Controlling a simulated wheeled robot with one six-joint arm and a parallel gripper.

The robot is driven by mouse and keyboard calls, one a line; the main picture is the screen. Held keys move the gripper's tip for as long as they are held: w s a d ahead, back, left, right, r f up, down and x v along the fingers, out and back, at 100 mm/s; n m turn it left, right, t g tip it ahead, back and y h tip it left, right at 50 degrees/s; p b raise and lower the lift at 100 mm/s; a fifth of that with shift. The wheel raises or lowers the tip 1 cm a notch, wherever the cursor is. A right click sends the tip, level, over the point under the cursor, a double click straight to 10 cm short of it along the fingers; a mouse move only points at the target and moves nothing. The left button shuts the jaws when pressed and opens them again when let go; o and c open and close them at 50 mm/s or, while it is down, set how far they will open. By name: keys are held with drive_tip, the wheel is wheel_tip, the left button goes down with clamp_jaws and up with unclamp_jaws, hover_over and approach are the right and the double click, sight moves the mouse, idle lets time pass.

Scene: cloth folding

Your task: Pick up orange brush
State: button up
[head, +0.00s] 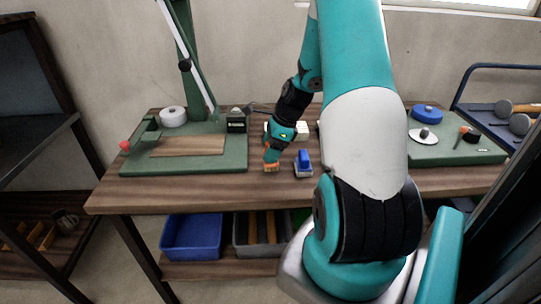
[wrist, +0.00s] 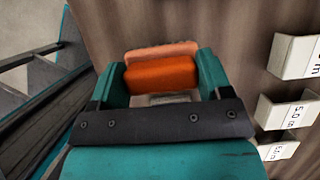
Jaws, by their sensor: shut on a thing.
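The orange brush (head: 271,157) is at the tabletop in the head view, beneath my gripper. In the wrist view the orange brush (wrist: 162,74) sits between the two teal fingers, with a paler orange strip showing beyond it. My gripper (head: 271,150) is shut on the brush; it also shows in the wrist view (wrist: 162,80). The gripper points down to the front-middle part of the table. Whether the brush touches the tabletop is hard to tell.
A blue brush-like object (head: 304,161) stands just right of the gripper. White labelled blocks (wrist: 290,110) lie to the right in the wrist view. A green base with a wooden board (head: 188,147) is at the left. Blue (head: 190,240) and grey bins are below the wooden table (head: 130,195).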

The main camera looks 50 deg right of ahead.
wheel_tip(320, 180, up, 17)
drive_tip(key=p, duration=0.1)
